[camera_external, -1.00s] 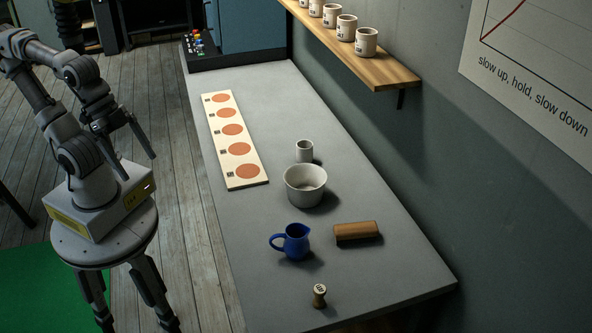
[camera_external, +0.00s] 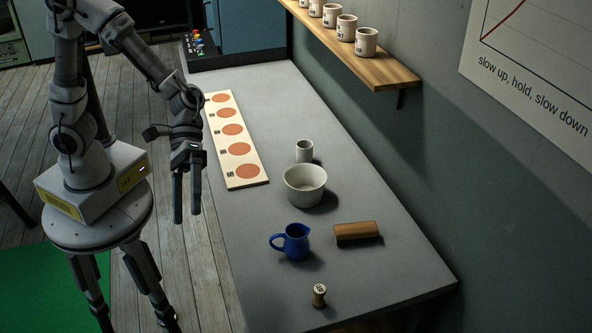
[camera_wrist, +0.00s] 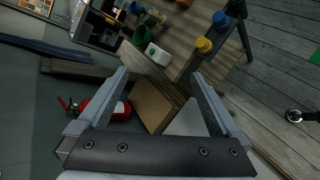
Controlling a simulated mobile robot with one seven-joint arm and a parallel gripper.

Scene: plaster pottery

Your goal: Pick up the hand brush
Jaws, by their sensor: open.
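The hand brush, most likely the brown wooden block (camera_external: 356,230) with a dark underside, lies on the grey worktop (camera_external: 285,90) near its right side. It is right of the blue jug and apart from it. My gripper (camera_external: 187,218) points down with its two fingers apart and empty. It is beyond the worktop's left edge, well left of the brush. In the wrist view my gripper (camera_wrist: 160,75) has nothing between its fingers, and I cannot see the brush there.
A blue jug (camera_external: 296,241), a white bowl (camera_external: 305,190), a small cup (camera_external: 304,151) and a stamp-like wooden piece (camera_external: 319,295) stand on the worktop. A board with orange discs (camera_external: 244,183) lies along its left edge. A shelf (camera_external: 390,77) of cups overhangs the back right.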

